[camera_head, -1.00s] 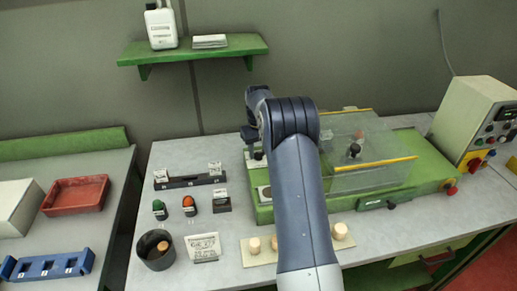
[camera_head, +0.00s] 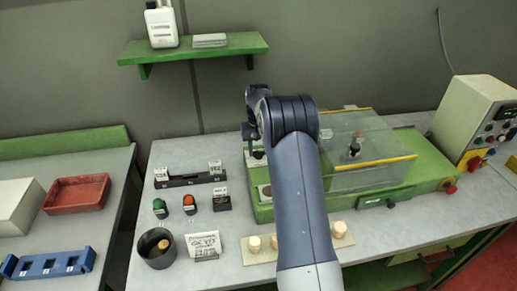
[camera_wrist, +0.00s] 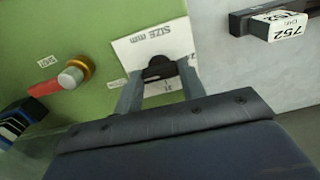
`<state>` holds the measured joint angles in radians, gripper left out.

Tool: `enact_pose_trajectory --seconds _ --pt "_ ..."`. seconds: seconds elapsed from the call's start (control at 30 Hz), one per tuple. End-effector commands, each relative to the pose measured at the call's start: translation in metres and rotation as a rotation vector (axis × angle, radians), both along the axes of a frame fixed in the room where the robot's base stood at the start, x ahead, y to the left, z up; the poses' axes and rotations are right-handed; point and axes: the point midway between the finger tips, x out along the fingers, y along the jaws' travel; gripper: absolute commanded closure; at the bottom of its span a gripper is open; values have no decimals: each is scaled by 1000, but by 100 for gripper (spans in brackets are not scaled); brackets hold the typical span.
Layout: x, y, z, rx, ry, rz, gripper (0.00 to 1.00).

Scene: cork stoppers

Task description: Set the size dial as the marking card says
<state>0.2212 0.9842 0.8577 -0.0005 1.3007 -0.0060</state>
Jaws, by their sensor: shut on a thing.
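The size dial is a dark knob (camera_wrist: 158,68) on a white plate marked "SIZE mm" (camera_wrist: 150,38) on the green machine face. My gripper (camera_wrist: 160,80) is shut on this knob, with one finger on each side. The pointer and most of the scale are hidden or too small to read; a small number mark shows below the knob. In the head view my arm covers most of the dial. The marking card (camera_head: 203,244) stands on the grey bench at the front, left of my arm; its writing is too small to read surely.
A red part with a brass ring (camera_wrist: 75,72) sticks out beside the dial plate. A dark rack (camera_wrist: 262,22) holds a block marked 752. A clear guard (camera_head: 350,165) covers the machine's middle. A dark cup (camera_head: 157,250) and a board with corks (camera_head: 262,258) stand in front.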

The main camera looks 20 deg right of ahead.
Motion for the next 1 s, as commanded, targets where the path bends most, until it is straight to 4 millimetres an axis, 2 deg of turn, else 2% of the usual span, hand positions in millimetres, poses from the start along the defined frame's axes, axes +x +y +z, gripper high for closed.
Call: enact_pose_trajectory --seconds 0.07,0.1,0.33,0.67,0.77,1.0 --pt "1 0 1 0 -5 -2 85" --pt "1 0 1 0 -5 -2 59" --pt "1 0 1 1 -2 -1 40" --pt "1 0 6 -1 -4 0 40" --pt "1 0 20 -1 -6 0 40" --pt "2 0 69 -1 -7 0 40"
